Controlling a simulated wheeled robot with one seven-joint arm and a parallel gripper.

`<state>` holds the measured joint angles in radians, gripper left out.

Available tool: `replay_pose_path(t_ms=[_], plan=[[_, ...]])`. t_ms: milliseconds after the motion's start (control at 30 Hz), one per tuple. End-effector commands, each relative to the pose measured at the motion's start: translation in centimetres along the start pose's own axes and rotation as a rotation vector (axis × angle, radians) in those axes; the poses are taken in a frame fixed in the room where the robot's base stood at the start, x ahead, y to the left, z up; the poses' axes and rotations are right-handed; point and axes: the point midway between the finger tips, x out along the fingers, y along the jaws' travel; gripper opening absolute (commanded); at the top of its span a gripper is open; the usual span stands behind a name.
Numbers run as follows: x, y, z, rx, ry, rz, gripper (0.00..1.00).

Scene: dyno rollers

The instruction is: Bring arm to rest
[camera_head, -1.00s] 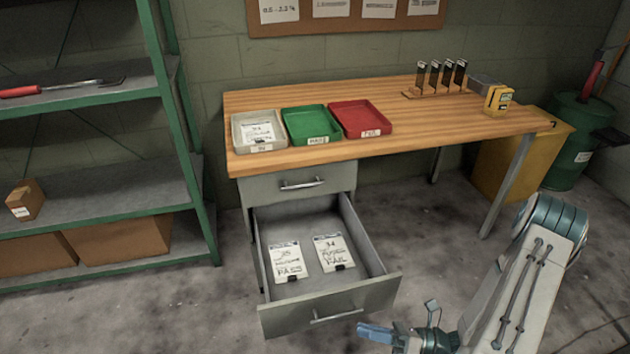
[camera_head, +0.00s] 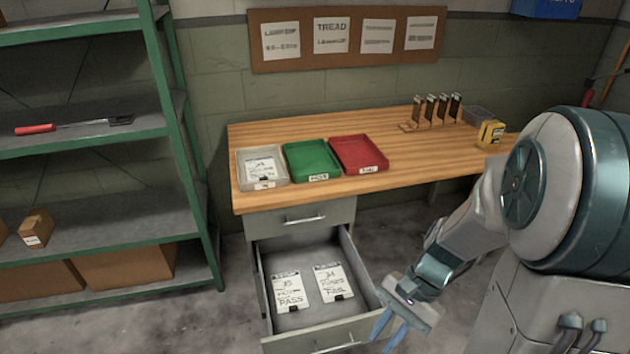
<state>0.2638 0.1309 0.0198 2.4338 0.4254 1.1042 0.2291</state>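My arm comes in from the right side of the view. My gripper (camera_head: 388,330) points down in front of the right front corner of the open drawer (camera_head: 366,283). Its blue fingers look spread apart, with nothing seen between them. Inside the drawer lie two cards, a PASS card (camera_head: 289,291) on the left and a FAIL card (camera_head: 332,283) on the right. I cannot tell whether the gripper touches the drawer. The bottom of the drawer front is cut off by the frame's lower edge.
The workbench (camera_head: 420,166) carries a grey tray (camera_head: 281,181) with a card, a green tray (camera_head: 312,161), a red tray (camera_head: 358,153), several dark upright gauges (camera_head: 437,109) and a yellow device (camera_head: 490,133). A green shelf rack (camera_head: 180,130) stands at left. Bare floor shows right of the drawer.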

Motion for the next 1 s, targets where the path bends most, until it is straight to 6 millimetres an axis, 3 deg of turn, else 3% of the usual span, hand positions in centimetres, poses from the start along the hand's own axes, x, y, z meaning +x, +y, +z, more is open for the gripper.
replay_pose_path(t_ms=[33,500,700,1000], plan=[[-1.6,-0.1,1.0,-0.067,0.066,0.018,0.2],[-12.1,-0.5,6.7,-0.636,0.62,0.193,0.2],[-14.4,-0.5,8.0,-0.753,0.743,0.231,0.2],[-14.7,-0.6,8.1,-0.775,0.766,0.239,0.2]])
